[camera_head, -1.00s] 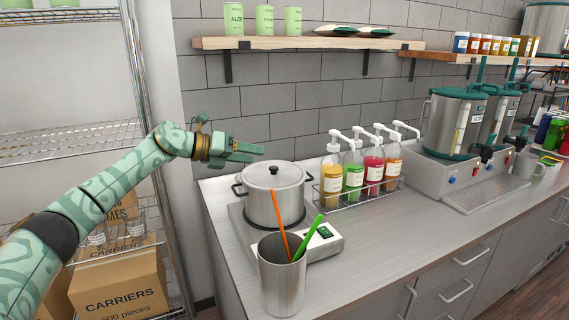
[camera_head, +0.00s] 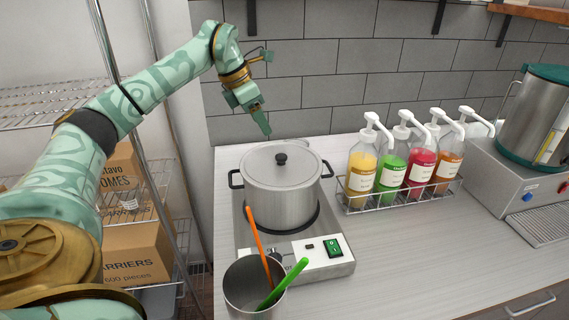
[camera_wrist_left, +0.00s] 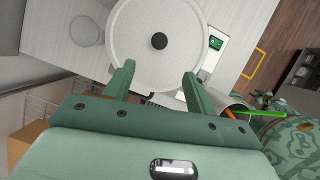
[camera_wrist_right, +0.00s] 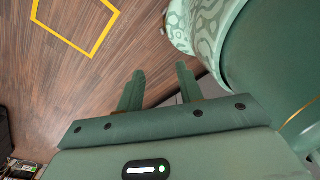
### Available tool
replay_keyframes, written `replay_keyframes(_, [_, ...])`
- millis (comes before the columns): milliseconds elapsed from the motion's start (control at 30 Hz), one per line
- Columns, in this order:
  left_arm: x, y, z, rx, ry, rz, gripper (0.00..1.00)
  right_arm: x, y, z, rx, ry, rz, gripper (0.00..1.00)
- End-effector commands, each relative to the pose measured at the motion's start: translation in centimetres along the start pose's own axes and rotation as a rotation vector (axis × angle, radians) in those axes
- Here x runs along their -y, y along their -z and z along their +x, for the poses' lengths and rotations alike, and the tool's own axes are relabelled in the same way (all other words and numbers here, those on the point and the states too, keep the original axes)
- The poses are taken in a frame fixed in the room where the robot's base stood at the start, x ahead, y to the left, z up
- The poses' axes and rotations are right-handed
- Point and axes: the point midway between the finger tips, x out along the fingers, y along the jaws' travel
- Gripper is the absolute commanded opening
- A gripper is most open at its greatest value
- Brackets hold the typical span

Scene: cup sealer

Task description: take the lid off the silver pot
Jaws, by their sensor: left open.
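The silver pot (camera_head: 282,200) stands on a hot plate, with its lid (camera_head: 268,171) on top. The lid has a black round knob (camera_head: 281,159). My left gripper (camera_head: 264,128) is above and behind the pot, pointing down, apart from the lid. In the left wrist view the open, empty fingers of my left gripper (camera_wrist_left: 156,82) reach over the lid's near edge (camera_wrist_left: 150,75), and the knob (camera_wrist_left: 159,41) lies beyond the fingertips. My right gripper (camera_wrist_right: 159,75) shows only in its wrist view, open and empty above the wooden floor.
The hot plate (camera_head: 312,262) has a green switch. A metal container (camera_head: 245,287) with orange and green utensils stands in front. Pump bottles (camera_head: 390,170) in a wire rack are right of the pot. A wall (camera_head: 330,70) is behind.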

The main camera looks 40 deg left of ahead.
Motion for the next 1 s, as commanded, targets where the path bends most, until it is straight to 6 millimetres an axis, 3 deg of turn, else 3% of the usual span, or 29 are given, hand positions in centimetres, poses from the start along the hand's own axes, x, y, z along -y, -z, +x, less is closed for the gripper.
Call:
replay_keyframes(33, [0.1,0.0,1.8,-0.004,0.005,0.001,0.56,0.3,-0.8,0.4,0.012,0.004,-0.001,0.36])
replay_keyframes(200, [0.1,-0.1,5.2,-0.001,0.005,0.0,0.56,0.4,-1.3,0.7,0.02,0.006,-0.002,0.36])
replay_keyframes(433, [0.0,-0.1,7.2,0.0,0.003,-0.001,0.56,-0.1,1.2,0.9,-0.018,-0.001,0.0,0.36])
replay_keyframes(700, [-0.1,0.0,11.3,0.001,0.004,-0.001,0.56,0.4,0.4,0.8,-0.007,0.005,0.0,0.36])
replay_keyframes(1000, [-0.1,0.0,11.9,0.002,0.002,-0.001,0.56,0.4,0.3,0.8,-0.005,0.005,0.0,0.36])
